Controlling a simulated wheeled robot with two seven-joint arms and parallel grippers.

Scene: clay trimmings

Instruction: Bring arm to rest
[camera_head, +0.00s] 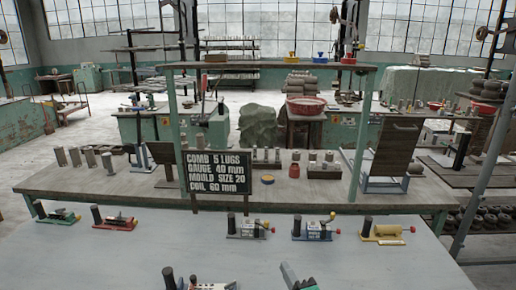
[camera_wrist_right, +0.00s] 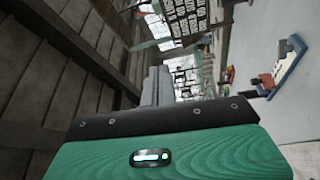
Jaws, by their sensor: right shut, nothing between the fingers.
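My right gripper (camera_head: 288,268) shows at the bottom middle of the head view, low over the front of the grey table (camera_head: 390,265). Only its grey fingers and a bit of its green body are in the picture. In the right wrist view its grey fingers (camera_wrist_right: 156,86) lie together past the black bar and green housing. They are shut with nothing between them. My left gripper is not in view.
A small device with a black cylinder (camera_head: 169,278) stands left of my right gripper, cut by the frame edge. Several similar devices, one of them yellow (camera_head: 386,231), line the table's far side. Behind them stands a lettered board (camera_head: 217,172).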

